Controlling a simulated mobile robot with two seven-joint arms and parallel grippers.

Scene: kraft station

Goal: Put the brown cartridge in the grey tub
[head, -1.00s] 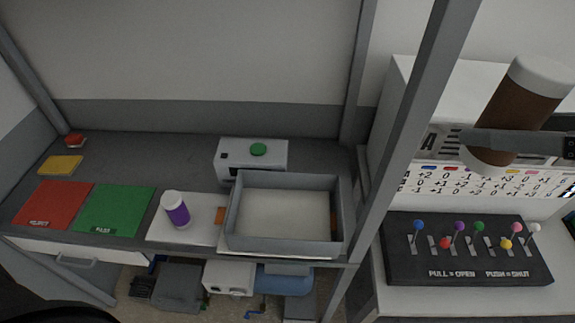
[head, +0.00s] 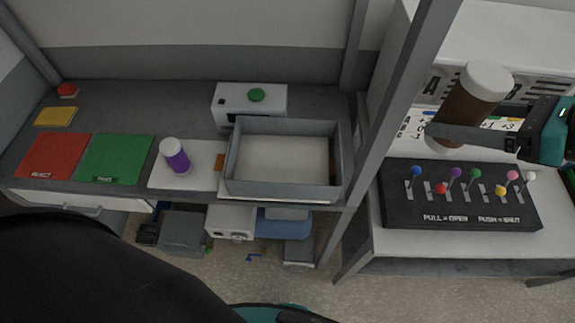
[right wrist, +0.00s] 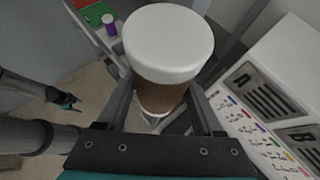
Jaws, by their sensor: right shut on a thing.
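The brown cartridge (head: 465,108) has white ends and is held tilted in my right gripper (head: 470,135), high over the lever panel on the right. In the right wrist view the cartridge (right wrist: 160,95) stands between the two fingers, its white cap toward the camera. The grey tub (head: 283,190) stands on the bench in the middle of the head view, left of the cartridge, and looks empty. My left gripper cannot be made out in the head view. In the right wrist view a gripper (right wrist: 68,100) of mine shows small at the left.
A grey upright post (head: 395,110) stands between the tub and my right gripper. A purple and white cartridge (head: 175,156) stands left of the tub. A device with a green button (head: 256,95) is behind it. Red (head: 52,156) and green (head: 115,159) mats lie further left.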

